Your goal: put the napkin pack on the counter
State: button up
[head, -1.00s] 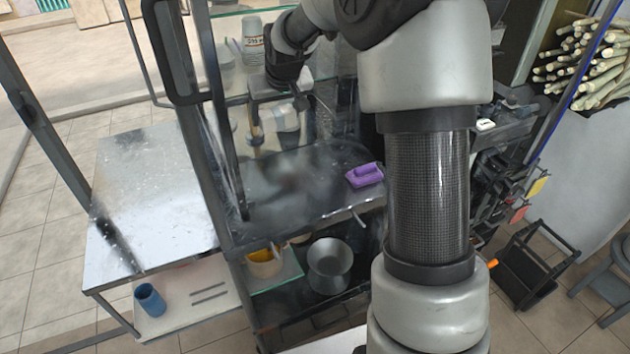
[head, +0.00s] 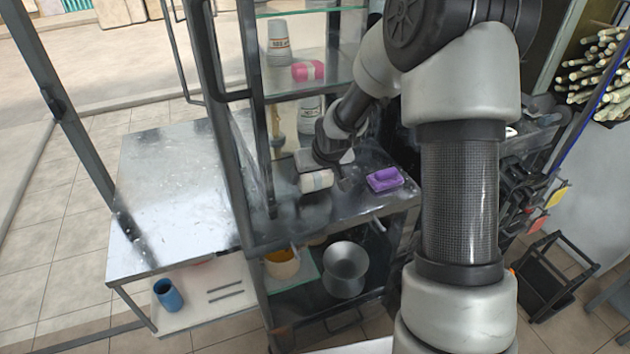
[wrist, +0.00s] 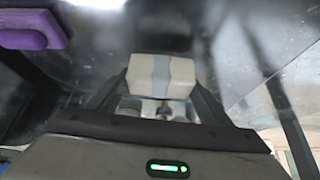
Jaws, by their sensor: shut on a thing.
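The napkin pack, a white block with a grey band, shows in the head view (head: 316,181) and in the wrist view (wrist: 162,76). My gripper (head: 322,166) is shut on it, with one finger on each side in the wrist view (wrist: 160,88). The pack is low over the dark metal counter (head: 350,207), left of a purple object. I cannot tell whether it touches the surface. My arm hides part of the counter's right side.
The purple object (head: 384,179) lies on the counter. Shelves above hold stacked cups (head: 278,45) and a pink pack (head: 307,71). A frame post (head: 228,140) stands at the counter's left. A metal side table (head: 170,195) has clear room. A metal pot (head: 345,268) sits below.

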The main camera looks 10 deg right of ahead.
jog(key=shift+f, duration=1.15)
jog(key=shift+f+b, duration=0.25)
jog(key=shift+b, duration=0.05)
jog(key=o, duration=1.1)
jog(key=shift+r, duration=0.1)
jog(key=shift+r+p, duration=0.3)
jog(key=shift+p, duration=0.1)
jog(key=a+p+v, duration=0.1)
jog(key=v, duration=1)
jog(key=shift+s+d+r, duration=0.25)
jog(key=shift+d+r, duration=0.05)
jog(key=shift+d, duration=0.2)
